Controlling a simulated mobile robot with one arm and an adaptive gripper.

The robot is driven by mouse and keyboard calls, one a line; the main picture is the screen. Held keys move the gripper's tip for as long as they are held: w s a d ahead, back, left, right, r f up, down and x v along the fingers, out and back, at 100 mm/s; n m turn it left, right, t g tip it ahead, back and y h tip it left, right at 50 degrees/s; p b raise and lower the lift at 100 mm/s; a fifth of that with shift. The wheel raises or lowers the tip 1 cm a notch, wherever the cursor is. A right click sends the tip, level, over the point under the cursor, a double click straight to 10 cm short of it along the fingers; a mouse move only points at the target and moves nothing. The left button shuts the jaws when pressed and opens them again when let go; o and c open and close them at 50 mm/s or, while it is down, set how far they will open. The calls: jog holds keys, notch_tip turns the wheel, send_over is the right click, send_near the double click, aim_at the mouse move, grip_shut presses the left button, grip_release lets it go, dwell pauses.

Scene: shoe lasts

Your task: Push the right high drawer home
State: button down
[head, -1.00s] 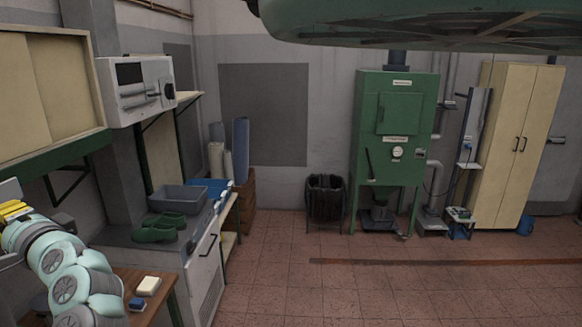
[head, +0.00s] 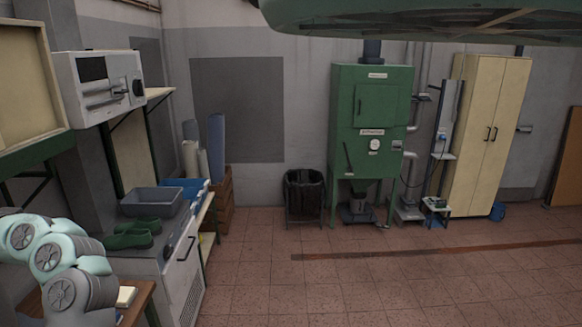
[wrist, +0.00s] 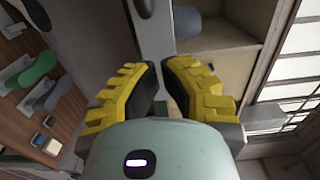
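I cannot make out the right high drawer in either view. My gripper (wrist: 161,68) shows in the wrist view, with two yellow ribbed fingers and dark pads. A narrow gap shows between the fingers, and I see nothing held there. In the head view only my arm's pale green links show at the lower left; the gripper is out of that picture.
A black bin (head: 304,193), green machine (head: 370,118) and beige cupboard (head: 485,135) stand behind. The tiled floor (head: 390,285) is mostly clear.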

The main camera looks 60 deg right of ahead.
jog(key=shift+b+x, duration=0.4)
jog(key=shift+x, duration=4.35)
jog(key=shift+w+a, duration=0.1)
jog(key=shift+a, duration=0.05)
jog(key=shift+b+x, duration=0.55)
jog(key=shift+x, duration=1.55)
jog(key=shift+b+x, duration=0.4)
jog(key=shift+x, duration=0.5)
jog(key=shift+b+x, duration=0.5)
jog(key=shift+x, duration=0.85)
jog(key=shift+w+a+f, duration=0.1)
